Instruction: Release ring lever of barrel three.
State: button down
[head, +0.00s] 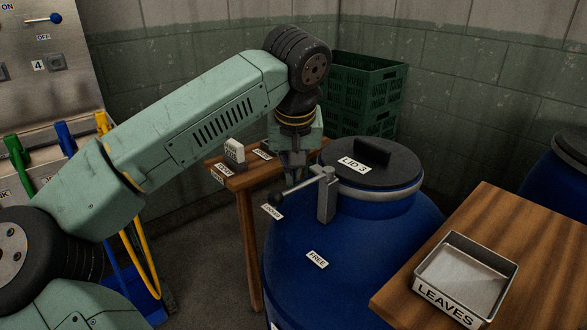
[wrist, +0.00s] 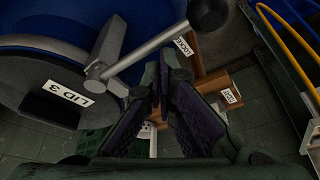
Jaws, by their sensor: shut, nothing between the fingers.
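The blue barrel (head: 350,245) has a dark lid marked LID 3 (head: 375,178) and a grey clamping ring. The ring lever (head: 300,187) runs left from an upright grey post (head: 326,198) and ends in a dark knob. The knob end lies by a small white label (head: 272,211); a FREE label (head: 317,259) is lower on the barrel. In the wrist view, the lever (wrist: 145,51) crosses above my fingertips. My gripper (head: 293,178) is shut and empty, pointing down close to the lever's far side. I cannot tell whether it touches the lever.
A wooden table with a LEAVES tray (head: 465,278) stands at the right front. A small wooden table (head: 240,180) with labels is behind the lever. Green crates (head: 365,90) stand at the back wall. Another blue barrel (head: 555,180) is at the right.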

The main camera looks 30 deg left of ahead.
jog(key=shift+s+d, duration=0.1)
jog(key=shift+d, duration=0.15)
dwell(0.7)
